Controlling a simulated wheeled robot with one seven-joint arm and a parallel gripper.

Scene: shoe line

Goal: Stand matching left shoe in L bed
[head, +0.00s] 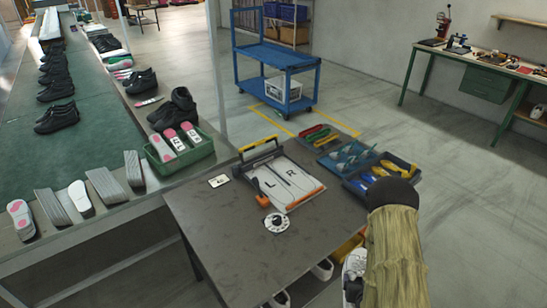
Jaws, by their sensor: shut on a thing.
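The fitting board (285,184) lies on the dark table, with its L bed (269,184) on the left and its R bed (291,173) on the right. Both beds look empty. My gripper (352,287) is a dark shape at the bottom, right of the table's front edge, partly hidden by my arm. It is shut on a pale grey-white shoe (355,263), which shows only in part; I cannot tell left or right. More white shoes (322,269) show partly below the table edge.
The table's front left is clear.

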